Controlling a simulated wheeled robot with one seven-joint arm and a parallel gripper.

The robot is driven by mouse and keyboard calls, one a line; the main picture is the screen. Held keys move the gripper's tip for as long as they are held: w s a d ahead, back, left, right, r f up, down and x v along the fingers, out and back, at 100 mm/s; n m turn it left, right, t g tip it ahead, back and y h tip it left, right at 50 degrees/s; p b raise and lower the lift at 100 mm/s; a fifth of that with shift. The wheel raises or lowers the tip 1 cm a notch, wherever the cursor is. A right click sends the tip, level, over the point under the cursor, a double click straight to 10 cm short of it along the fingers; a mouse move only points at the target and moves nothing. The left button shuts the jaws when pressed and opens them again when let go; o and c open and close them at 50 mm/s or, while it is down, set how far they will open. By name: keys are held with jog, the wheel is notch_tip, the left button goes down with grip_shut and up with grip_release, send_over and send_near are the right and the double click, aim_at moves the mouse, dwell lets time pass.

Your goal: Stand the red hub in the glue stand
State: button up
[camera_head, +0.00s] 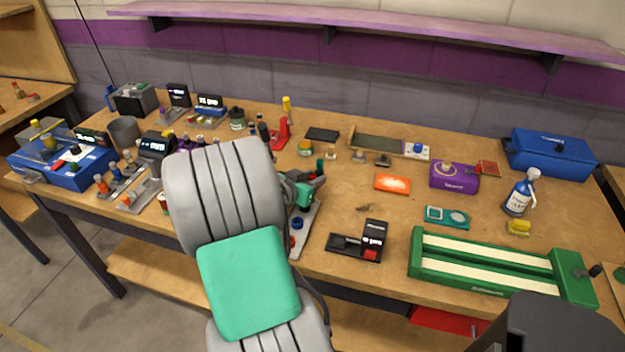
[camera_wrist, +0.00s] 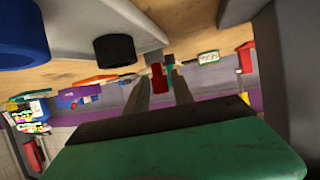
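My gripper shows in the wrist view (camera_wrist: 163,72) as two long grey fingers reaching away from a dark and green body. A small red piece (camera_wrist: 158,78) appears between or just beyond the fingertips. I cannot tell whether it is the hub, or whether the fingers touch it. In the head view my arm covers most of the gripper, and its green part shows over a grey plate (camera_head: 305,232). A blue round piece (camera_head: 297,222) sits on that plate. I cannot identify the red hub or the glue stand with certainty.
A black device with a red button (camera_head: 345,245) stands right of the plate. A green long fixture (camera_head: 485,262) lies at front right. An orange packet (camera_head: 392,183), purple box (camera_head: 454,176) and blue toolbox (camera_head: 550,153) are farther back. The wood between them is mostly clear.

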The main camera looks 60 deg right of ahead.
jog(key=shift+o, duration=0.9)
jog(key=shift+r, duration=0.3)
jog(key=v, duration=1.2)
